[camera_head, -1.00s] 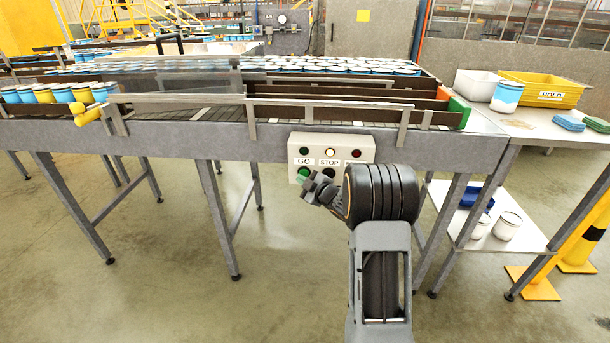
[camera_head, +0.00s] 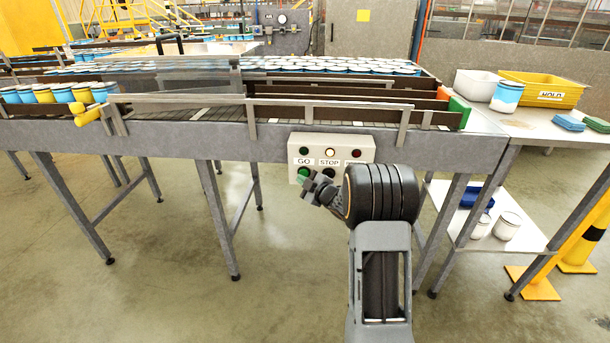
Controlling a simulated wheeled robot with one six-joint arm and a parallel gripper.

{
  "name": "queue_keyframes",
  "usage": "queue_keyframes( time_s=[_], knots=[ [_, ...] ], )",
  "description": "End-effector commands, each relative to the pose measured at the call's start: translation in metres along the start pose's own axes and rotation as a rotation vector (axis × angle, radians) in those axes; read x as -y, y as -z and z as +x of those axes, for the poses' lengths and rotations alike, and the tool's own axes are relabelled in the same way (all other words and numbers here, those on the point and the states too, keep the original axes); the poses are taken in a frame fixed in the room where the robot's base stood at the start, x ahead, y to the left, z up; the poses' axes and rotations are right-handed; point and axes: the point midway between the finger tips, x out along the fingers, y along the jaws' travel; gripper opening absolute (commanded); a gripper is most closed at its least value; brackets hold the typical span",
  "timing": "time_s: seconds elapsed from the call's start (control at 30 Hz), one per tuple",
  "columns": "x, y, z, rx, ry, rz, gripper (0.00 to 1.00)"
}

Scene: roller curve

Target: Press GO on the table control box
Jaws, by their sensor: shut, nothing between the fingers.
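The control box (camera_head: 331,146) is a pale box on the front side of the conveyor table, with labels GO, STOP and a third label partly hidden by my arm. The green GO button (camera_head: 304,172) sits at its lower left, under the GO label. The middle lamp above STOP looks lit; the lamp above GO is dark green. My gripper (camera_head: 308,184) is shut and empty, with its tips at the GO button's lower edge, partly covering it. I cannot tell whether the tips touch the button.
The conveyor (camera_head: 190,131) carries cups at its left end, with a yellow-ended part (camera_head: 86,116) jutting forward. At right a side table (camera_head: 535,126) holds a yellow HOLD bin (camera_head: 540,91), a white bin and a blue-white cup. A yellow post (camera_head: 580,235) stands far right. Floor in front is clear.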

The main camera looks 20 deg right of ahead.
Motion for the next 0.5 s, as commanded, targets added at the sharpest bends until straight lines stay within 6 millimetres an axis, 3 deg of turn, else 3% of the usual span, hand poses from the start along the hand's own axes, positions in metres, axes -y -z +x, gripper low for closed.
queue_keyframes(
  time_s=[0.5],
  knots=[
    [-0.0015, -0.0023, 0.0032, 0.000, 0.000, -0.001, 0.00]
  ],
)
